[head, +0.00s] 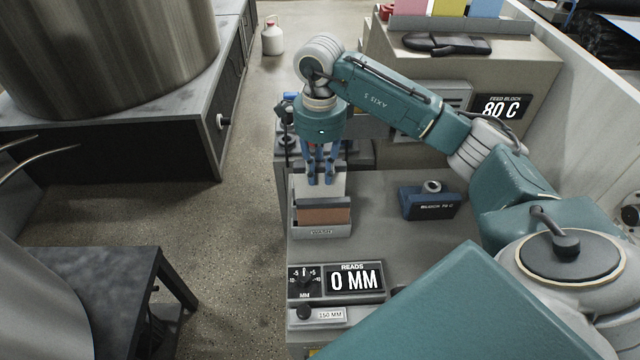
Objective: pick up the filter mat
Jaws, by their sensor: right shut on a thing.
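My right gripper (320,182) points down at the left end of the grey bench. Its blue fingers are shut on a pale flat sheet, which I take to be the filter mat (338,187). The sheet stands upright just behind a grey holder marked WASH (321,232). Its lower part is hidden by the holder, so I cannot tell whether it touches the bench. A brown panel (324,215) with a dark top edge stands in the holder, in front of the fingers. My left gripper is not in view.
A blue block (430,203) sits to the right on the bench (385,235). A readout showing 0 MM (354,281) is at the front. A feed block display (502,106) reads 80 C at the back. The bench between holder and blue block is clear.

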